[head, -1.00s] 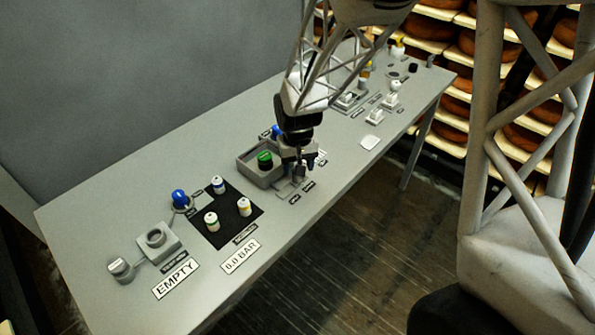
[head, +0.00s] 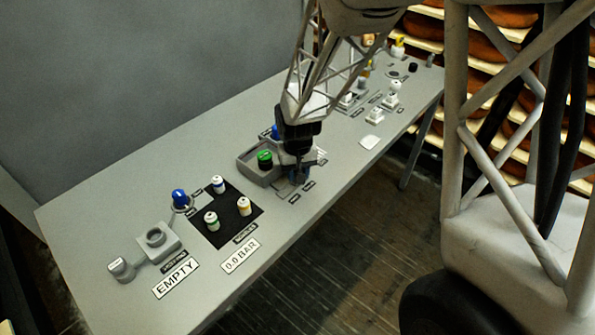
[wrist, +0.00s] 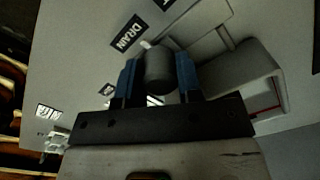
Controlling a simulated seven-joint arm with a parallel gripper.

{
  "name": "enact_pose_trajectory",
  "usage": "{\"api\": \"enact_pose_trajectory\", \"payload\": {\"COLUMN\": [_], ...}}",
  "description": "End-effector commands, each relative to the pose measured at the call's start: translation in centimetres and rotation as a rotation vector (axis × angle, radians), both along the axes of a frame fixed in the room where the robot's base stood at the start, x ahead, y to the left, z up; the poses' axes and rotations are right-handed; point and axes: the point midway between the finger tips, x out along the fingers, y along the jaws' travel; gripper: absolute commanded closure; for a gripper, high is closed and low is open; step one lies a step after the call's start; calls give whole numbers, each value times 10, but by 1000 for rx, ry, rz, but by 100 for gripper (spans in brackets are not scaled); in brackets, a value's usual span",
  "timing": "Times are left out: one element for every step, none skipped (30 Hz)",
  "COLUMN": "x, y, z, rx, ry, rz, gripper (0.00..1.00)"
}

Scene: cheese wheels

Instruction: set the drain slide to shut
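My gripper (head: 298,180) is down at the front edge of the grey tray in the head view. In the wrist view its two blue fingers (wrist: 159,78) stand on either side of a dark grey round-topped knob (wrist: 158,66). The fingers are very close to the knob; I cannot tell whether both press on it. The knob is beside the DRAIN label (wrist: 127,33), so it looks like the drain slide's handle. The gripper hides the slide's track and its position in the head view.
A black mat (head: 236,225) with several small jars lies nearer. Signs read EMPTY (head: 176,278) and 0.0 BAR (head: 241,254).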

Motion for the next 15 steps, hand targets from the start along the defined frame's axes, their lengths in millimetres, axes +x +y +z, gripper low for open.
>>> {"api": "enact_pose_trajectory", "payload": {"x": [0,0,0,0,0,0,0,-1,-2,-3,-5,-7,-9,-11,-15], "y": [0,0,0,0,0,0,0,1,2,3,5,8,10,12,16], "z": [0,0,0,0,0,0,0,0,0,0,0,0,0,0,1], "rx": [0,0,0,0,0,0,0,0,0,0,0,0,0,0,0], "ry": [0,0,0,0,0,0,0,0,0,0,0,0,0,0,-1], "rz": [0,0,0,0,0,0,0,0,1,1,1,2,2,3,3], "gripper": [92,96,100,100,100,100,100,100,100,100,100,100,100,100,100]}}
